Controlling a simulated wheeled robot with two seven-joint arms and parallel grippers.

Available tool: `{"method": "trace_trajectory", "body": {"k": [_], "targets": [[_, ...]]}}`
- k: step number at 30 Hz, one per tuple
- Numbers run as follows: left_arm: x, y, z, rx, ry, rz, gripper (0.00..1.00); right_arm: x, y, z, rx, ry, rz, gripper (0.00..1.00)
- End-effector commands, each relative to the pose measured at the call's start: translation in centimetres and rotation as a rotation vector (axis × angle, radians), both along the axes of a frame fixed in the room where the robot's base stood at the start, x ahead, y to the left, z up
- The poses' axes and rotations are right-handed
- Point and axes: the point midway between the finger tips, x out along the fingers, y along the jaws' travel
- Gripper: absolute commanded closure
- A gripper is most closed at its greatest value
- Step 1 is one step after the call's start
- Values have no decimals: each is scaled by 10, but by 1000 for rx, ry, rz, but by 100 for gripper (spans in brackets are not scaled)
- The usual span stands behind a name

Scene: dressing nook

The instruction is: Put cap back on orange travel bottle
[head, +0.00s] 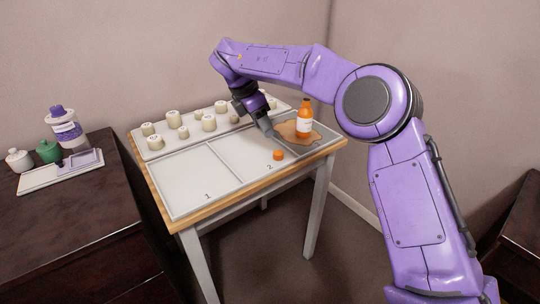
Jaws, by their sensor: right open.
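An orange travel bottle (305,121) with a white label stands upright on a brown patch (288,131) at the right end of the table. An orange cap (278,155) lies on the light tray panel marked 2, in front of the bottle and apart from it. My right gripper (268,128) reaches down from above, just left of the bottle and behind the cap. It is open, and I see nothing held in it. Its fingertips are small and partly overlapped in this view. My left gripper is not in view.
Several cream jars (173,119) stand on a white board along the table's back. The panel marked 1 (190,182) is bare.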

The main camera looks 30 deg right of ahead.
Motion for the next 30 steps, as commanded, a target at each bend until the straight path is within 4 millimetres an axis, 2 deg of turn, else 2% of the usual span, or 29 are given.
{"method": "trace_trajectory", "body": {"k": [8,15,18,27,30], "targets": [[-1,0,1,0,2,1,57,3,4,-2,-3,3,11,54],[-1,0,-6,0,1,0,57,0,-13,-39,-3,5,10,54],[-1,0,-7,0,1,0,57,0,-17,-48,-5,4,9,54],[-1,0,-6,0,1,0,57,-1,-19,-50,-6,3,10,54],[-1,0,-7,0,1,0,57,-1,-22,-56,-5,6,8,54]]}}
